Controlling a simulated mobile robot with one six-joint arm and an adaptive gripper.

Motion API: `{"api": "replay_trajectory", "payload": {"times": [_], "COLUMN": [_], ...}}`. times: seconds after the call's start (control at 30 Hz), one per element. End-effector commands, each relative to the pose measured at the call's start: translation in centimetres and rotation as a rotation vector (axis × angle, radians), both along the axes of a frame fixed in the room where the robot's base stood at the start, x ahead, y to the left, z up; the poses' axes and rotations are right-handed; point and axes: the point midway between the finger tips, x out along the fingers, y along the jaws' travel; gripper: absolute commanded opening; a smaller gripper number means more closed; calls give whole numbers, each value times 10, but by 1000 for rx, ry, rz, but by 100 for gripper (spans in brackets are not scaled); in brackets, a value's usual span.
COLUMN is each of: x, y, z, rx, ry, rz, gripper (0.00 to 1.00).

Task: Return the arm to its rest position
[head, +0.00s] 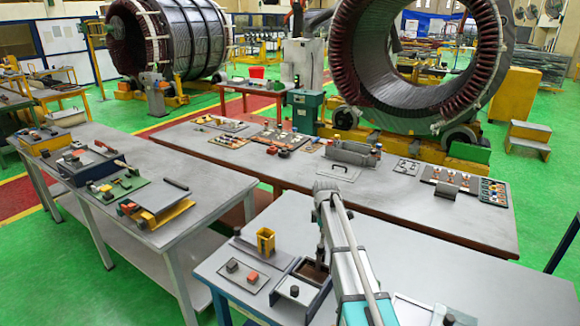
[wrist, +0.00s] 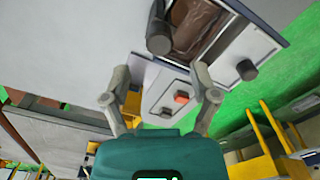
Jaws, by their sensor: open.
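My arm reaches over the near workbench (head: 440,262) in the head view, its wrist raised above the bench. The arm hides most of my gripper there. In the wrist view my gripper (wrist: 160,86) shows its two grey fingers spread apart with nothing held between them. Beyond the fingertips, a pale plate (wrist: 150,98) with one orange block (wrist: 181,98) and one dark block lies on the bench. An open box with a brown inside (wrist: 195,22) is at the top of the wrist view, a dark-ended grey cylinder (wrist: 158,40) in front of it.
In the head view a yellow holder (head: 265,241) and a box lid with a dark knob (head: 294,292) are close to my arm. A long bench (head: 400,200) with trays of parts stands behind, another bench (head: 215,190) at left. Large stator rings stand farther back.

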Motion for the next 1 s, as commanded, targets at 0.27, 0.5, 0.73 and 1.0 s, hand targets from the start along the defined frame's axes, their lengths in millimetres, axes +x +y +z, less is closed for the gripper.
{"api": "replay_trajectory", "payload": {"times": [0.27, 0.5, 0.73, 1.0], "x": [-41, -107, -172, -246], "y": [1, 2, 3, 4], "z": [-5, -12, -20, -28], "rx": [0, 0, -1, -1], "ry": [0, 0, 0, 0], "rz": [-169, -483, -811, -1188], "gripper": [77, 77, 77, 77]}}
